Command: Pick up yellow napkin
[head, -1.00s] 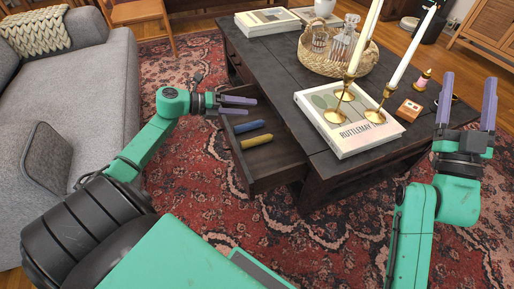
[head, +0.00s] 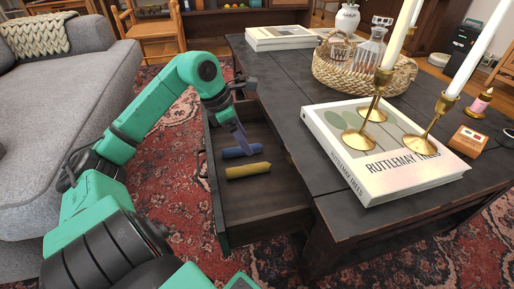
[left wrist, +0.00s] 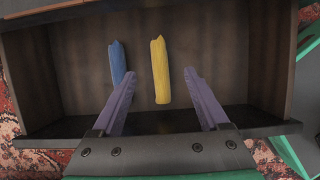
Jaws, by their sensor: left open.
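The yellow napkin (head: 248,170) lies rolled up in the open drawer (head: 265,212) of the dark coffee table. A blue rolled napkin (head: 240,151) lies beside it. In the left wrist view the yellow napkin (left wrist: 160,70) is upright in the picture, with the blue one (left wrist: 117,66) to its left. My left gripper (head: 243,146) points down over the drawer, close to the blue napkin in the head view. In the left wrist view its purple fingers (left wrist: 160,82) are apart and nothing is held between them. My right gripper is not in view.
On the coffee table (head: 285,93) stand a white book (head: 385,170) with brass candlesticks (head: 362,130) on it, and a wicker tray (head: 345,80) with decanters. A grey sofa (head: 60,105) is at the left. The drawer front and side walls bound the space around the napkins.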

